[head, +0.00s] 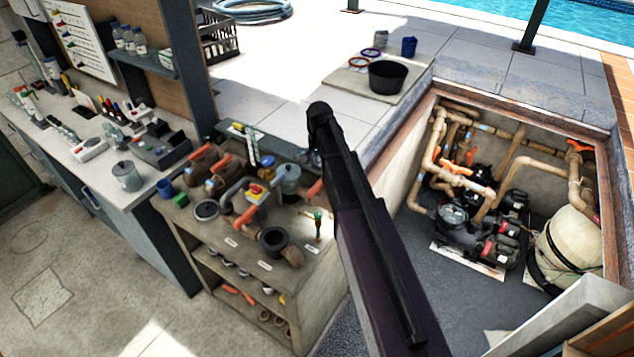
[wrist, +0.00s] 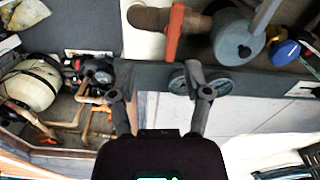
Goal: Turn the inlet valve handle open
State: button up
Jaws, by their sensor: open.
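Several orange valve handles sit on the tan pipes in the pit in the head view. One orange handle (head: 457,168) is at the left pipe cluster, and another orange handle (head: 579,146) is at the upper right. No label shows which is the inlet valve. My gripper (wrist: 160,90) is open in the wrist view, with nothing between its fingers. In the head view my arm hides most of it. In the wrist view an orange handle (wrist: 175,32) on a brown pipe fitting lies beyond the fingers, apart from them. The pit's pipes (wrist: 85,108) show small at left.
A bench (head: 310,262) holds loose pipe fittings, valves and a grey pot. Pumps (head: 455,215) and a beige tank (head: 572,245) fill the pit floor. A black bowl (head: 388,77) stands on a slab by the pit edge. The paving behind is largely clear.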

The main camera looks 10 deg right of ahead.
jog(key=m, duration=0.2)
send_over(317, 184)
jog(key=shift+s+f, duration=0.1)
jog(key=shift+f, duration=0.05)
notch_tip(317, 184, down, 14)
jog(key=b, duration=1.3)
jog(key=shift+r+b, duration=0.25)
jog(key=shift+b, duration=0.15)
dwell(0.4)
grip_shut()
